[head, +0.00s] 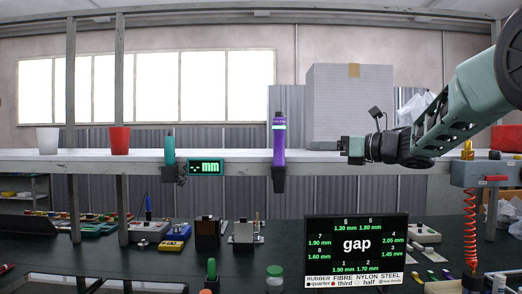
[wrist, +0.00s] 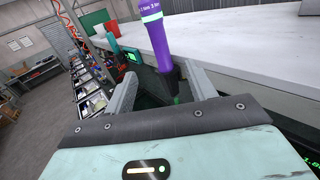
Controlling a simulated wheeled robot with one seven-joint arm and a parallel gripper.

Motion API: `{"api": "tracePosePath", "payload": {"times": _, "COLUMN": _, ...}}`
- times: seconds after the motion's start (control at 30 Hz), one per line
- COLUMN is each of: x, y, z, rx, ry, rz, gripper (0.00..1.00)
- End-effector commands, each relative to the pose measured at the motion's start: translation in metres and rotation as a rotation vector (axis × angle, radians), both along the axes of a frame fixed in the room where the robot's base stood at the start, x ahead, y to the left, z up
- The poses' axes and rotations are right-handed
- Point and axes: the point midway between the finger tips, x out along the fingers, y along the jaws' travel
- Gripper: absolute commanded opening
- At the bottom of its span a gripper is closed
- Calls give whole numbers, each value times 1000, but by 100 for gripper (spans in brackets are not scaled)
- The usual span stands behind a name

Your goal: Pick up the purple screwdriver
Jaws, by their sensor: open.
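The purple screwdriver (head: 279,140) stands upright in a dark holder (head: 279,178) on the front edge of the shelf. It has a green band near its top. In the wrist view the purple screwdriver (wrist: 157,40) shows beyond and between my open fingers, its lower end in the dark holder. My gripper (head: 345,150) is to the right of the screwdriver at about shelf height, pointing left at it, with a clear gap between them. In the wrist view my gripper (wrist: 160,88) is open and empty.
The shelf (head: 225,155) holds a teal tool (head: 168,150), a red cup (head: 119,140), a white cup (head: 48,140) and a large box (head: 350,95). A gauge display (head: 206,167) hangs on its edge. Below, a screen (head: 356,248) and several devices stand on the dark bench (head: 110,255).

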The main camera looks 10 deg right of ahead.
Motion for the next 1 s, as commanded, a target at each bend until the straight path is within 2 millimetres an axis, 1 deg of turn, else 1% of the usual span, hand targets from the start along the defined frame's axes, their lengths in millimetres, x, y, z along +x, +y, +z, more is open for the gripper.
{"api": "tracePosePath", "payload": {"times": 0.07, "x": 2, "y": 1, "z": 1, "rx": -34, "ry": -21, "rz": 15, "gripper": 56}}
{"api": "tracePosePath", "payload": {"times": 0.17, "x": 11, "y": 9, "z": 3, "rx": -40, "ry": -24, "rz": 20, "gripper": 56}}
{"api": "tracePosePath", "payload": {"times": 0.5, "x": 65, "y": 56, "z": 4, "rx": -37, "ry": -20, "rz": 18, "gripper": 56}}
{"api": "tracePosePath", "payload": {"times": 0.6, "x": 78, "y": 66, "z": 4, "rx": -36, "ry": -21, "rz": 18, "gripper": 56}}
{"api": "tracePosePath", "payload": {"times": 0.7, "x": 87, "y": 73, "z": 3, "rx": -34, "ry": -21, "rz": 16, "gripper": 56}}
{"api": "tracePosePath", "payload": {"times": 0.83, "x": 92, "y": 78, "z": 2, "rx": -34, "ry": -21, "rz": 16, "gripper": 56}}
{"api": "tracePosePath", "payload": {"times": 1.0, "x": 105, "y": 89, "z": 7, "rx": -34, "ry": -20, "rz": 17, "gripper": 56}}
